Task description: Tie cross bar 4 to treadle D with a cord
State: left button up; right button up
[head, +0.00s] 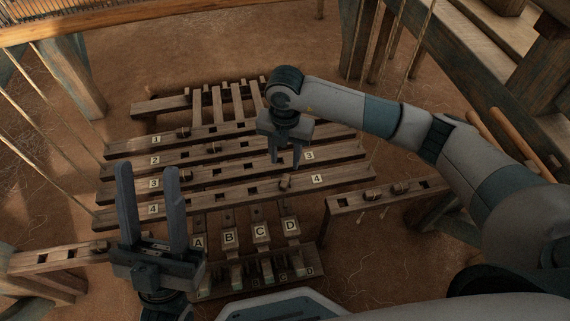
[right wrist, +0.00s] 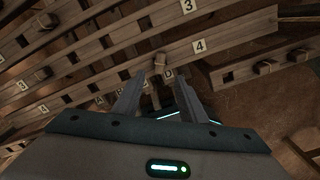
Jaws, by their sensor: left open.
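Cross bar 4 (head: 235,191) is the nearest of the slotted wooden bars, with a "4" tag at each end; it also shows in the right wrist view (right wrist: 225,44). A small wooden toggle (head: 285,181) sits on its right part and shows in the right wrist view (right wrist: 160,58). I cannot tell whether a cord runs down from it. Treadle D (head: 291,227) is the rightmost lettered treadle, below that toggle. My right gripper (head: 286,160) is open above cross bar 4, its fingers apart around the toggle's line. My left gripper (head: 149,185) is open and empty at lower left.
Cross bars 1 to 3 lie behind, with toggles on some. Treadles A (head: 198,243), B (head: 229,238) and C (head: 261,233) stand left of D. A slotted side rail (head: 412,188) at right carries toggles with hanging cords. Loom posts and strings rise around the edges.

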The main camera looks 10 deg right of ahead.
pick_arm(q)
jog(key=d+f+g, duration=0.1)
jog(key=d+f+g+p, duration=0.1)
jog(key=f, duration=0.1)
jog(key=shift+w+y, duration=0.2)
jog(key=shift+y, duration=0.2)
pick_arm(e)
notch_tip(320, 180, up, 8)
jog(key=shift+f, duration=0.15)
